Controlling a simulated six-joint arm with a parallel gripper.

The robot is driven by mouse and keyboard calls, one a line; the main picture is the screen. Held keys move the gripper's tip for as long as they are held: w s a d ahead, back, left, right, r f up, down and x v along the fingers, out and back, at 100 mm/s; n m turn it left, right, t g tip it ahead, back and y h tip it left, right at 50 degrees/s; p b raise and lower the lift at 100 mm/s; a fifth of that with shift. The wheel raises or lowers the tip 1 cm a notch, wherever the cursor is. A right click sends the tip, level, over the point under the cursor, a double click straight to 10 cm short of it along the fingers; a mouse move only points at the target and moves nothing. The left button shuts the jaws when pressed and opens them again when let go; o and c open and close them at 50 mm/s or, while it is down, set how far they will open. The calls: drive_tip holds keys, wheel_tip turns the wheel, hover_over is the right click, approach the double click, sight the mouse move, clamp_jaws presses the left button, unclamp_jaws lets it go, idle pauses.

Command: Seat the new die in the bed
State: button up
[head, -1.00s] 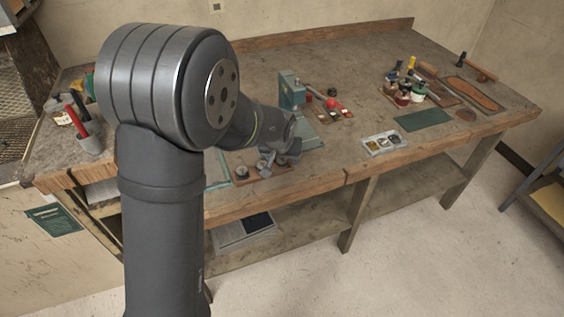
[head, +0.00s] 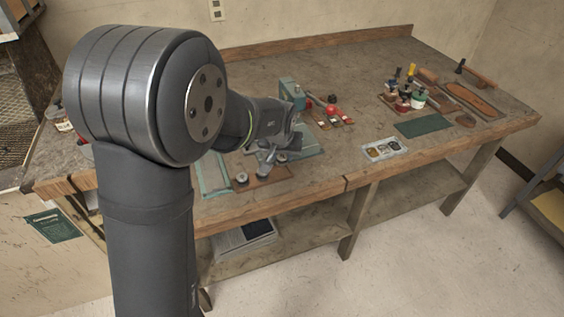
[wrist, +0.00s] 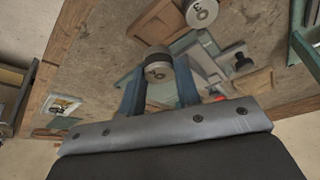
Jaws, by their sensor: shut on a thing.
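My gripper (wrist: 158,88) has its two blue fingers closed on a grey cylindrical die (wrist: 158,66) with a dark upper band and a mark on its pale end face. In the head view my gripper (head: 268,157) is over the front of the bench, close to a wooden board (head: 262,181); the held die is hard to make out there. Another round, pale-faced die (wrist: 203,12) with a mark is at the top of the wrist view. The teal machine (head: 291,93) stands behind my gripper. The bed cannot be told clearly.
Right of the machine are red-topped items (head: 331,111) and a pale tray of small pieces (head: 385,149). Several pots and tools (head: 405,97) and a green mat (head: 424,123) lie farther right.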

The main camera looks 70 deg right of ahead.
drive_tip(key=s+a+r, duration=0.4)
drive_tip(key=s+r, duration=0.3)
drive_tip(key=s, duration=0.3)
drive_tip(key=w+d+f, duration=0.2)
drive_tip(key=w+d, duration=0.6)
drive_tip(key=w, duration=0.3)
drive_tip(key=w+d+f, duration=0.2)
drive_tip(key=w+d, duration=0.6)
drive_tip(key=w, duration=0.3)
drive_tip(key=shift+w+a+f, duration=0.15)
drive_tip(key=shift+f, duration=2.15)
drive_tip(key=shift+f, duration=0.6)
drive_tip(key=o, duration=0.8)
drive_tip(key=v, duration=1.1)
